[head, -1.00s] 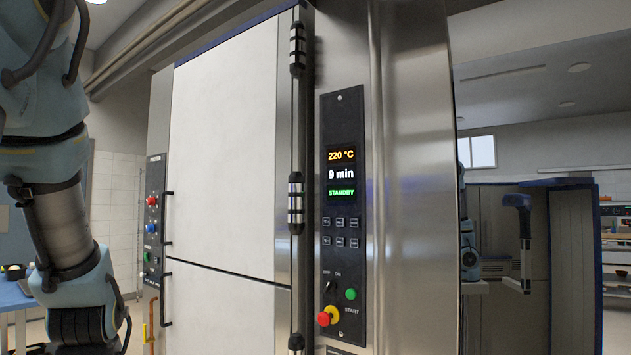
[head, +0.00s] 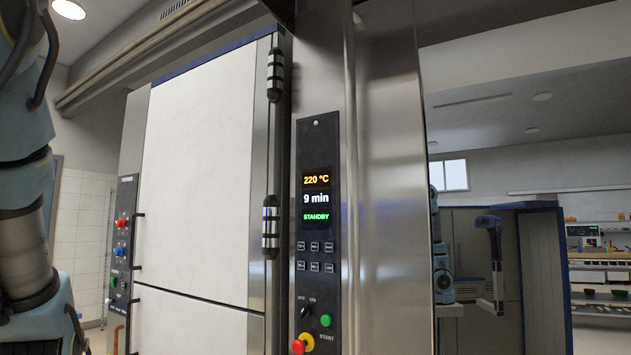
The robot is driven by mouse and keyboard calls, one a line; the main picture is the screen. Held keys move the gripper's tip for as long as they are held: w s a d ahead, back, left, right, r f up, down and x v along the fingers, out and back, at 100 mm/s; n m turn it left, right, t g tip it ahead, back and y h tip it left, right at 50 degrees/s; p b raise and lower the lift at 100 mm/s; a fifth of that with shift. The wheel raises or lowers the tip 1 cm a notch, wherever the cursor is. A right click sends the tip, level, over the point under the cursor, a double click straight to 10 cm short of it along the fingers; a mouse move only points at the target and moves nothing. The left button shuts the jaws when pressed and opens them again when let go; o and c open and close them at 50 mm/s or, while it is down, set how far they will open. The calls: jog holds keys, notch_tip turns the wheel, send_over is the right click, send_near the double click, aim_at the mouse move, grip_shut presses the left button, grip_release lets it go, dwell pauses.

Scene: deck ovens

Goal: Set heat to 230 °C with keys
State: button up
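The black control panel (head: 318,130) is on the steel front, right of the tall white oven door. Its display (head: 317,197) reads 220 °C, 9 min and STANDBY. Several small keys (head: 315,257) in two rows sit below the display; their labels are too small to read. Below them are a black OFF/ON switch (head: 305,312), a green START button (head: 325,320) and a red knob on yellow (head: 302,343). My arm stands at the left edge, apart from the panel. My gripper is outside the view.
The closed white oven door (head: 200,180) has black and steel hinges on its right side. A second panel with red, blue and green buttons (head: 121,240) is at the left. Shelves (head: 597,250) stand far right. The space before the control panel looks clear.

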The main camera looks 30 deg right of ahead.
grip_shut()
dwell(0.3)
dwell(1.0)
